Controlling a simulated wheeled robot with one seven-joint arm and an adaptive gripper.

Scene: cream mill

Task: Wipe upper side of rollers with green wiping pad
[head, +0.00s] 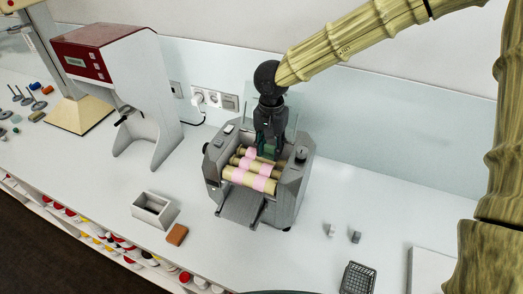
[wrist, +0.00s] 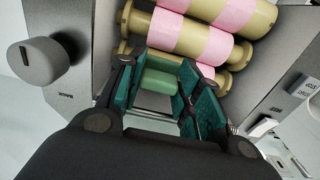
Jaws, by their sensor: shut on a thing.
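The mill's rollers (head: 249,181) are beige cylinders with pink smears around their middles, lying side by side in a grey machine. They also show at the top of the wrist view (wrist: 205,40). My gripper (head: 267,150) points down over the rear of the rollers. In the wrist view my gripper (wrist: 160,85) is shut on the green wiping pad (wrist: 158,81), held between its teal-lined fingers. The pad is close to the rearmost roller; I cannot tell whether it touches. In the head view the gripper mostly hides the pad.
The mill has a knob (wrist: 45,62) and switches on its side housings. A grey open box (head: 154,210) and a brown block (head: 177,234) lie left of it. A red-and-white machine (head: 110,75) stands back left. A dark basket (head: 358,278) is at front right.

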